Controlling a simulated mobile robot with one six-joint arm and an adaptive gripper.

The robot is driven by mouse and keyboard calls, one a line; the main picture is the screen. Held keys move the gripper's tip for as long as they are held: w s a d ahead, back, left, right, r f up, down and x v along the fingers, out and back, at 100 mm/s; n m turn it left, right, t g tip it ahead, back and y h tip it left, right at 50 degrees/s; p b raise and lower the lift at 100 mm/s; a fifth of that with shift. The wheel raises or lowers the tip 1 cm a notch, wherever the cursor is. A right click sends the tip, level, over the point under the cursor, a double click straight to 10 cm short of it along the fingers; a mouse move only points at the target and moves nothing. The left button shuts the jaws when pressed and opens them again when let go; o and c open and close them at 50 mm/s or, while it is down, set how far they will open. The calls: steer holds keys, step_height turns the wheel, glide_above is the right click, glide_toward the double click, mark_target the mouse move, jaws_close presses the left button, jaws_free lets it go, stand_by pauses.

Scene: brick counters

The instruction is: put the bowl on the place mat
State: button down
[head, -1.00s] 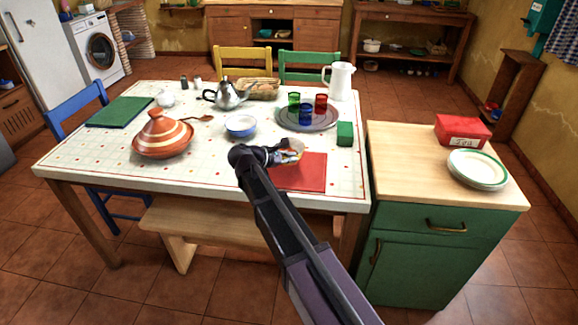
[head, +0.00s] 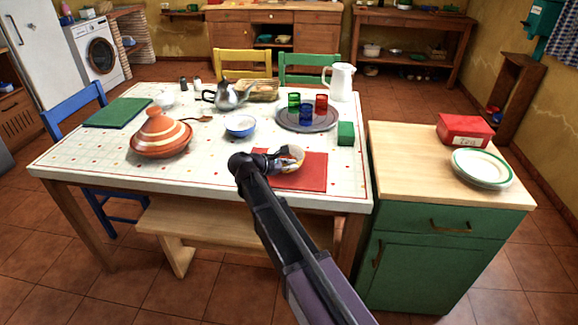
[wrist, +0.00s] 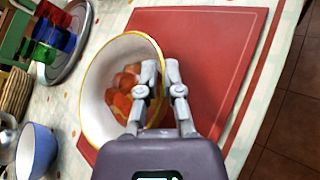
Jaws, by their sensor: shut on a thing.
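The bowl (head: 292,157) is white with a yellow rim and an orange-red pattern inside. It also shows in the wrist view (wrist: 95,95). My gripper (wrist: 161,72) is shut on the near side of its rim. In the head view my gripper (head: 270,161) and arm hide part of the bowl. The red place mat (head: 308,177) lies flat at the table's near edge. The bowl is over the back part of the mat and overlaps its edge in the wrist view (wrist: 215,60). I cannot tell whether its base touches the mat.
A blue bowl (head: 240,125) stands behind and left of the mat. A round tray (head: 318,125) with coloured glasses and a green box (head: 345,134) are behind it. A striped tagine (head: 160,140) stands left. The mat's front and right parts are clear.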

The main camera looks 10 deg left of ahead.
steer(key=c, duration=0.8)
jaws_free()
steer(key=shift+a, duration=0.1)
steer(key=p+v, duration=0.4)
steer(key=v, duration=0.8)
steer(key=shift+p, duration=0.4)
